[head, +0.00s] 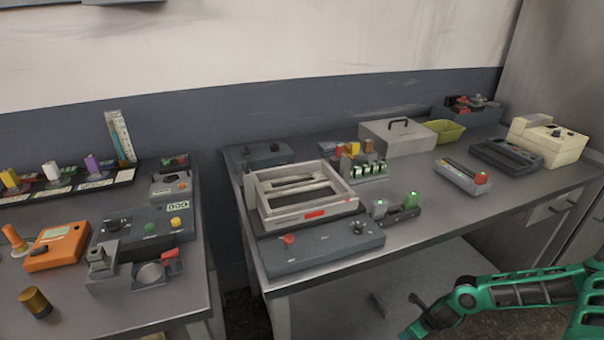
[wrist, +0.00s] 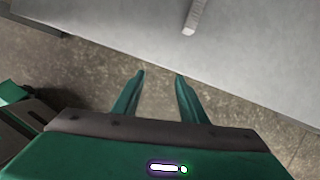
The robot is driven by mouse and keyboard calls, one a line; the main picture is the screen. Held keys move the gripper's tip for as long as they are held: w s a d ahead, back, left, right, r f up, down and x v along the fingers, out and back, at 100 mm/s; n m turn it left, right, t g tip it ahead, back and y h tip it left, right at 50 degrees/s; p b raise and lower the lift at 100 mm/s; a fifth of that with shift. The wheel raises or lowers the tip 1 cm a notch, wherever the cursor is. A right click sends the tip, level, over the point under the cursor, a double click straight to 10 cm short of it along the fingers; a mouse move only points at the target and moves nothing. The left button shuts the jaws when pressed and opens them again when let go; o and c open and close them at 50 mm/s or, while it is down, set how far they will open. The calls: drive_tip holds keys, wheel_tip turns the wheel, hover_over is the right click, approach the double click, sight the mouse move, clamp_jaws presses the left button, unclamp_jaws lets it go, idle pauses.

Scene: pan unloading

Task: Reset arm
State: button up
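My green arm (head: 520,288) reaches in from the lower right of the head view, low in front of the right table. In the wrist view, the two green fingers of my gripper (wrist: 160,74) are apart with nothing between them. They point down over the speckled floor, beside the edge of a grey surface. In the head view the fingers cannot be made out. A brass cylinder (head: 36,303) stands on that table, apart from the pan.
The right table (head: 430,222) holds several devices, a framed tray unit (head: 262,190) and a yellow-green bin (head: 446,131). A grey bar (head: 380,304) lies on the low surface beneath; a similar bar shows in the wrist view (wrist: 194,16). A gap separates the tables.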

drive_tip(key=s+d+r+n+g+h, duration=0.1)
drive_tip(key=s+d+r+n, duration=0.3)
drive_tip(key=r, duration=0.7)
drive_tip(key=s+d+r+n+g+h, duration=0.2)
drive_tip(key=d+r+n, duration=0.35)
drive_tip(key=r, duration=0.65)
drive_tip(key=s+d+r+n+g+h, duration=0.1)
drive_tip(key=s+d+r+n, duration=0.35)
drive_tip(key=r, duration=0.65)
drive_tip(key=s+a+r+n, duration=0.2)
drive_tip(key=s+r, duration=0.1)
drive_tip(key=r, duration=0.4)
drive_tip(key=s+a+r+n, duration=0.2)
drive_tip(key=s+r, duration=0.1)
drive_tip(key=r, duration=0.4)
drive_tip(key=s+a+r+n+y, duration=0.1)
drive_tip(key=s+a+r+n, duration=0.1)
drive_tip(key=s+a+r, duration=0.2)
drive_tip(key=s+a+r+n+y, duration=0.1)
drive_tip(key=s+a+r+n, duration=0.2)
drive_tip(key=s+r, duration=0.2)
drive_tip(key=s, duration=0.3)
drive_tip(key=shift+a+t+y, duration=0.3)
drive_tip(key=shift+a, duration=0.05)
drive_tip(key=shift+w+f, duration=0.2)
drive_tip(key=shift+w, duration=0.45)
